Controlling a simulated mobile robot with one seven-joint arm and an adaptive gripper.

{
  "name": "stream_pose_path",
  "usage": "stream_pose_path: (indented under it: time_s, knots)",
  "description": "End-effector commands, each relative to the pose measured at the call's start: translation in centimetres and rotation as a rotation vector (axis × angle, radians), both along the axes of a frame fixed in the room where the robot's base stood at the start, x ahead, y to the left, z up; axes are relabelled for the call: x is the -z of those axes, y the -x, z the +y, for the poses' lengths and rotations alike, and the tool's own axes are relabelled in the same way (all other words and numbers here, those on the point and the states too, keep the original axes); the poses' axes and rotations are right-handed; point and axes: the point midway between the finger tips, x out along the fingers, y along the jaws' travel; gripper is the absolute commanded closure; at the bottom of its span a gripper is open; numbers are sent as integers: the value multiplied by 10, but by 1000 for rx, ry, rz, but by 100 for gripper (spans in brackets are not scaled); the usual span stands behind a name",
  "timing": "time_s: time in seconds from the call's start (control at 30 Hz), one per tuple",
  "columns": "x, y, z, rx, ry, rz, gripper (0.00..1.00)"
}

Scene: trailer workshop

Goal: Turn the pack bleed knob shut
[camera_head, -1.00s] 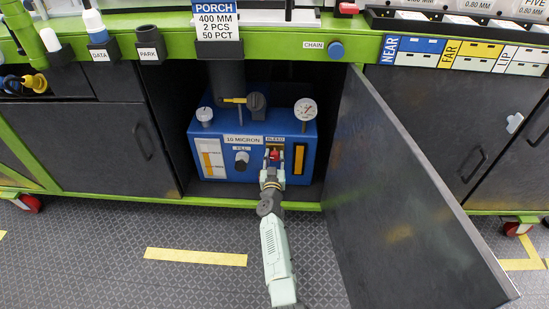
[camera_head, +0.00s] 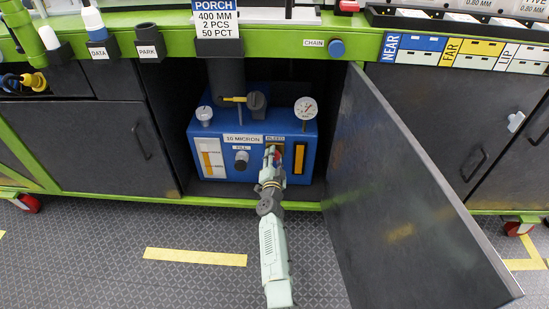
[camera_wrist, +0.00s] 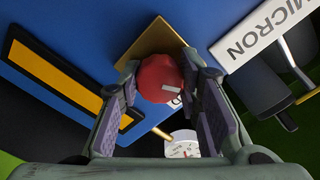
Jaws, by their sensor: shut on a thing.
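The blue pack unit (camera_head: 222,175) sits inside the open cabinet, with a label reading BLEED on its right part. The red bleed knob (camera_wrist: 158,80) has a white mark, towards the lower right in the wrist view. Behind it is a tan plate (camera_wrist: 150,42). My gripper (camera_head: 273,158) reaches into the cabinet at the knob and hides most of it in the head view. In the wrist view my gripper (camera_wrist: 163,72) has one finger on each side of the knob and is shut on it.
The open cabinet door (camera_head: 400,200) stands close to the right of my arm. A black fill knob (camera_head: 241,160) is left of the bleed knob. A pressure gauge (camera_head: 305,108) stands at the unit's top right. The floor in front is clear apart from yellow tape (camera_head: 195,257).

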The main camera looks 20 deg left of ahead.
Motion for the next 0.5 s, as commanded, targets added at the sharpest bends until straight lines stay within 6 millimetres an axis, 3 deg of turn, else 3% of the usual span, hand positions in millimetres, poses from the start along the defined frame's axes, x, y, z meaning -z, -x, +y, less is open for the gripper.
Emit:
stream_pose_path:
  time_s: [0.5]
  knots:
    - [-1, -1, 1, -1, -389, 110, 96]
